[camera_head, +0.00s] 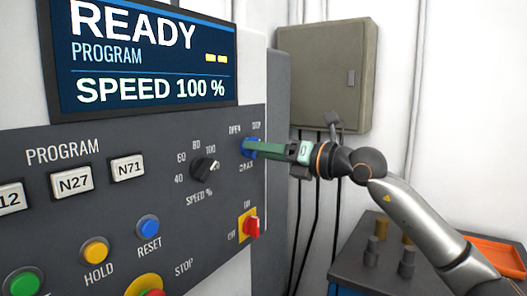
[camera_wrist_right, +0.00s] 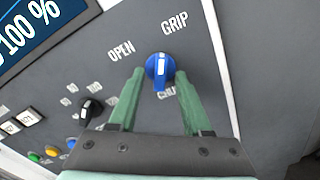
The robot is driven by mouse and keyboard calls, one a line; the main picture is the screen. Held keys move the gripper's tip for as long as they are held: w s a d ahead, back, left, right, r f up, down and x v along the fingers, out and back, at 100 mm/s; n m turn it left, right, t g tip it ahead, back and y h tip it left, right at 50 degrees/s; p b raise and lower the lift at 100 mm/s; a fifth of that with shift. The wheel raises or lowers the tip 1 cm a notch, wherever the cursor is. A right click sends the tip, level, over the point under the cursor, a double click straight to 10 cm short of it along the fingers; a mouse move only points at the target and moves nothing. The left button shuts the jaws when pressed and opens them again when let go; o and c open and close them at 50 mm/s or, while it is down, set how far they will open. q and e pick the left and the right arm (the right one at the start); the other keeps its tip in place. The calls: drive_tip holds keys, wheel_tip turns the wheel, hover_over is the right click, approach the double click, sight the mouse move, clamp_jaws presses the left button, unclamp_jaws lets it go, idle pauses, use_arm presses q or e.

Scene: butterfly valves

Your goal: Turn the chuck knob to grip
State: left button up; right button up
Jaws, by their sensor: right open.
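The chuck knob is a blue rotary knob on the grey control panel. In the head view the knob (camera_head: 246,147) is partly hidden by my gripper. In the right wrist view the knob (camera_wrist_right: 160,72) shows between my fingertips, with OPEN at its upper left, GRIP at its upper right and CHUCK below. It has a small white mark, but I cannot tell which label this points to. My right gripper (camera_head: 254,148) is open, its green fingers either side of the knob. I cannot tell whether they touch it. My left gripper is not in view.
A black speed knob (camera_head: 205,167) sits left of the chuck knob, and a red switch on a yellow plate (camera_head: 249,225) below it. A screen (camera_head: 150,52) reads READY. A grey wall box (camera_head: 327,75) and a blue cart (camera_head: 350,268) stand at the right.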

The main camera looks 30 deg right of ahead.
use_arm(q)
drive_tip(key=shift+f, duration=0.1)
use_arm(e)
drive_tip(key=shift+s, duration=0.1)
use_arm(q)
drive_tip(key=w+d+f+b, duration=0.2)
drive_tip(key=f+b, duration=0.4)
drive_tip(key=b, duration=0.4)
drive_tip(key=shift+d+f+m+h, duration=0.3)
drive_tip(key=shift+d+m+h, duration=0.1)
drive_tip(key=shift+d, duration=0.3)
use_arm(e)
drive_tip(key=v, duration=1.2)
drive_tip(key=shift+s, duration=0.15)
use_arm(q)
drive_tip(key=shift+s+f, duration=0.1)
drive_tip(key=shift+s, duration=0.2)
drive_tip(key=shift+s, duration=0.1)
